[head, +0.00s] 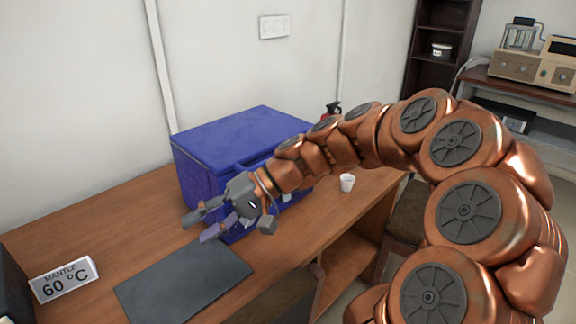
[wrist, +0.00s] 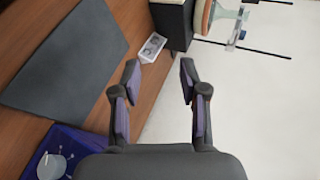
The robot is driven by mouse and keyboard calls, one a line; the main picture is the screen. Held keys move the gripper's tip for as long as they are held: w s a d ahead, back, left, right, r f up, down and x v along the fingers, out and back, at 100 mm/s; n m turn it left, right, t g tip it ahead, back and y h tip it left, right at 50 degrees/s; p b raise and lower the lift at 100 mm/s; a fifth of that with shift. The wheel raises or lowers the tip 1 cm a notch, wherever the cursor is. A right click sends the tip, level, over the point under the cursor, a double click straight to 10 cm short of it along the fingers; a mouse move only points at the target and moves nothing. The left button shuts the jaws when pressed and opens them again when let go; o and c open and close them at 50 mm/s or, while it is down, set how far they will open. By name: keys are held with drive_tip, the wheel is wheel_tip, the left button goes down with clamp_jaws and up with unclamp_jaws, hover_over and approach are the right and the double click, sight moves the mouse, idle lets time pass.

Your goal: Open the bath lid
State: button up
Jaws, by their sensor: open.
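The blue bath (head: 205,150) is a box standing on the wooden table against the wall, in the head view. Its flat blue lid (head: 240,130) appears shut, with a handle-like bar (head: 243,167) along the front edge. My gripper (head: 201,226) is open and empty, in front of the bath's near left corner, below lid height, with its fingers pointing left. The wrist view shows both fingers (wrist: 160,72) spread with nothing between them. My gripper and arm hide much of the bath's front. The lid is not seen in the wrist view.
A white cup (head: 347,183) stands right of the bath. The table's front edge is close.

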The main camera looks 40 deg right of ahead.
drive_tip(key=w+d+f+m+t+h+b, duration=0.1)
drive_tip(key=w+d+m+t+b, duration=0.3)
drive_tip(key=d, duration=0.7)
drive_tip(key=d+m+t, duration=0.1)
drive_tip(key=d+t, duration=0.4)
drive_tip(key=d, duration=0.5)
drive_tip(key=w+d+f+m+t+h+b, duration=0.1)
drive_tip(key=w+d+m+t+b, duration=0.3)
drive_tip(key=d, duration=0.7)
drive_tip(key=shift+n+t, duration=0.3)
drive_tip(key=shift+n, duration=0.2)
drive_tip(key=shift+w+a+r+p, duration=0.35)
drive_tip(key=shift+w+a+p, duration=0.05)
drive_tip(key=shift+w+a, duration=0.25)
drive_tip(key=shift+w+a+r+p, duration=0.3)
drive_tip(key=shift+w+a+p, duration=0.15)
drive_tip(key=shift+w+a, duration=0.2)
drive_tip(key=shift+w+a+r+p, duration=0.4)
drive_tip(key=shift+w+a, duration=0.2)
drive_tip(key=shift+w, duration=0.1)
clamp_jaws()
